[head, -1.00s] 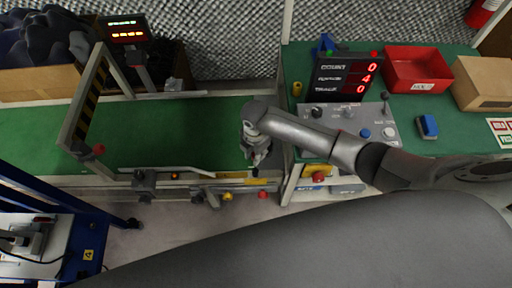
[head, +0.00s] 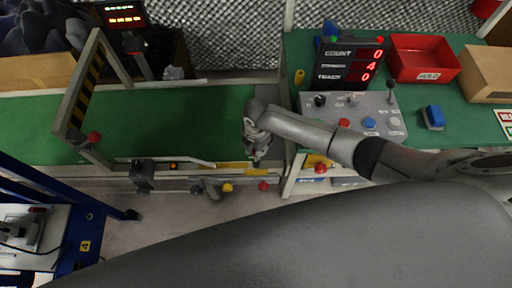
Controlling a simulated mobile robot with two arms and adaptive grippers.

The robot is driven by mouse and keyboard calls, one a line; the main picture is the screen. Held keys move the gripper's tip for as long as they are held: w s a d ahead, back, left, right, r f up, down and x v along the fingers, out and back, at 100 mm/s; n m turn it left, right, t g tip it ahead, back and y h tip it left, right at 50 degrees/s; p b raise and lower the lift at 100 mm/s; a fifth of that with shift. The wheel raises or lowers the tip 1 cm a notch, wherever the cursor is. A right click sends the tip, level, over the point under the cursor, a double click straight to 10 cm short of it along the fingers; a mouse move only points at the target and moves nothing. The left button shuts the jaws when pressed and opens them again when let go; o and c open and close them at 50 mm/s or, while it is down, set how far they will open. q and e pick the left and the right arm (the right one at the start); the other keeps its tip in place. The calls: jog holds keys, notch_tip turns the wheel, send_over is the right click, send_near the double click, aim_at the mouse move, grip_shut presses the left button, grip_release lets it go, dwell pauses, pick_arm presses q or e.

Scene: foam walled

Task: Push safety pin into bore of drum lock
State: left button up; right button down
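My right gripper (head: 256,159) hangs at the conveyor's front edge, near its right end, with the fingers pointing down. The fingers are too small to tell whether they are open or shut, or whether they hold anything. I cannot make out the safety pin, the drum lock or its bore; the gripper and wrist cover part of this area. A yellow knob (head: 227,188) and a red knob (head: 263,186) sit on the conveyor's front side, just below the gripper in the picture. My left gripper is not in view.
The green conveyor belt (head: 190,115) is clear left of my arm, under a striped gate (head: 78,95). At right stand a control panel (head: 352,115), a counter display (head: 348,65), a red bin (head: 425,60) and a cardboard box (head: 490,72). A blue frame (head: 75,235) stands lower left.

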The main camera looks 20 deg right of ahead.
jog(key=shift+f, duration=0.35)
jog(key=shift+p, duration=0.6)
dwell(1.5)
jog(key=shift+f+b, duration=1.55)
jog(key=shift+f, duration=0.55)
jog(key=c, duration=1.2)
grip_release()
notch_tip(320, 180, up, 12)
